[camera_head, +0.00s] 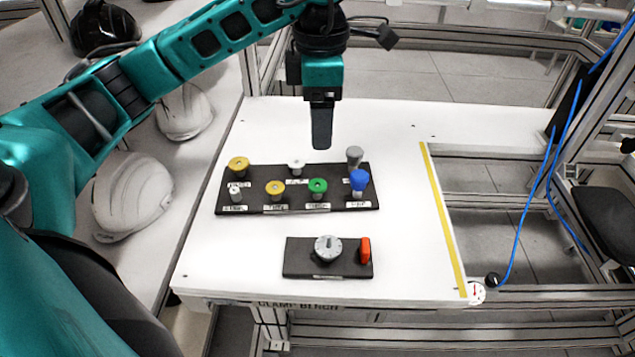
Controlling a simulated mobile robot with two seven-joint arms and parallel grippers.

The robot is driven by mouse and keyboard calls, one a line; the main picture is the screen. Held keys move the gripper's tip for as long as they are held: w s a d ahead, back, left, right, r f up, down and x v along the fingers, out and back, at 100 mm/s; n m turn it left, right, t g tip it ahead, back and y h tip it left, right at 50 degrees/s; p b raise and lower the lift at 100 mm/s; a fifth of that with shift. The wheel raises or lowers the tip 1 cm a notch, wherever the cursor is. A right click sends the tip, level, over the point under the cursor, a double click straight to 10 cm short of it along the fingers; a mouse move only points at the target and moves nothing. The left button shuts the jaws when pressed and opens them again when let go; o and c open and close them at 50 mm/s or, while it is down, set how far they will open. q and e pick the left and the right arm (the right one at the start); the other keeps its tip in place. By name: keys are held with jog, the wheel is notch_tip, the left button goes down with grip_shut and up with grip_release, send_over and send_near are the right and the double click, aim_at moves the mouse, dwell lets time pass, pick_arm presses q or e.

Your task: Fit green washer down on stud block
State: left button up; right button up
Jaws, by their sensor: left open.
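The green washer (318,185) is a ring with a dark hole. It sits on top of a short grey post in the front row of a long black block (335,177) on the white bench. This block carries several posts and knobs, so it looks like the stud block, but its labels are too small to read surely. My left gripper (321,140) points down above and behind the block's back edge. It is open and empty, seen edge-on, apart from the washer. My right gripper is not in view.
Yellow discs (275,187), a white knob (296,165), a grey knob (354,155) and a blue knob (359,179) stand near the washer. A smaller black block (300,262) with a grey dial and red handle lies in front. White helmet shells (130,195) lie left.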

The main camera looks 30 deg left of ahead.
pick_arm(q)
send_over(318, 186)
jog(key=f, duration=0.6)
jog(key=shift+d+f+b, duration=0.2)
jog(key=shift+f+b, duration=0.1)
jog(key=f, duration=0.5)
jog(key=shift+a, duration=0.3)
jog(key=shift+f, duration=0.15)
jog(key=shift+f+b, duration=0.25)
jog(key=shift+b, duration=0.2)
jog(key=shift+c, duration=0.4)
jog(key=c, duration=1)
